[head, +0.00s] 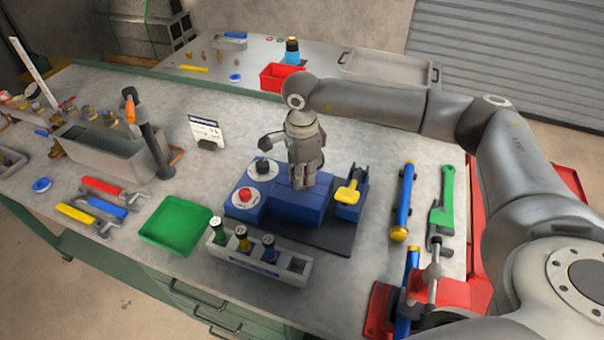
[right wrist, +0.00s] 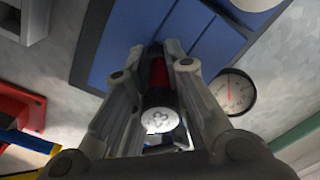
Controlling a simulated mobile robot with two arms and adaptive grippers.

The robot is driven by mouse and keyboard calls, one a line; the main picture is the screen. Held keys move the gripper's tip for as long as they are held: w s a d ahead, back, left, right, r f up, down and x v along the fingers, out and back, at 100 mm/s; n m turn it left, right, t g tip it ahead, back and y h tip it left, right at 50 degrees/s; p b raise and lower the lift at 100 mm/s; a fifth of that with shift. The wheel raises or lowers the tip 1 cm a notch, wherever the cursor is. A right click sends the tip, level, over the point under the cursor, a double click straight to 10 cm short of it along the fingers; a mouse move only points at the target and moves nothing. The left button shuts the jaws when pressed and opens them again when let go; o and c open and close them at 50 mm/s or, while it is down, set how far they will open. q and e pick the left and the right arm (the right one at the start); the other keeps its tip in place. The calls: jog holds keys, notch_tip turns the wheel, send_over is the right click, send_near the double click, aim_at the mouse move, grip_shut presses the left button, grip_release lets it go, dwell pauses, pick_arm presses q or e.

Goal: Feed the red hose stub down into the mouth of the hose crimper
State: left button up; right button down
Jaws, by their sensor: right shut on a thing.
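The blue hose crimper (head: 290,205) stands on a dark base plate on the bench, with a red button, dials and a yellow-handled lever (head: 347,192). My right gripper (head: 306,180) points down over its middle. In the right wrist view the gripper (right wrist: 152,62) is shut on the red hose stub (right wrist: 158,72), which has dark ends and a pale cap (right wrist: 159,121) facing the camera. The crimper's blue top (right wrist: 120,35) lies behind the stub. The mouth and the stub's lower end are hidden, so I cannot tell whether the stub is inside. My left gripper is out of view.
A grey rack (head: 245,262) in front holds green, yellow and blue hose stubs, with an empty slot at right. A green tray (head: 177,222) lies left of it. A small sign (head: 206,132) stands behind left.

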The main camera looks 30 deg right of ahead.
jog(key=shift+f, duration=0.1)
jog(key=c, duration=1.4)
grip_release()
jog(key=shift+o, duration=0.2)
jog(key=shift+r+p, duration=1.65)
jog(key=shift+r, duration=1.4)
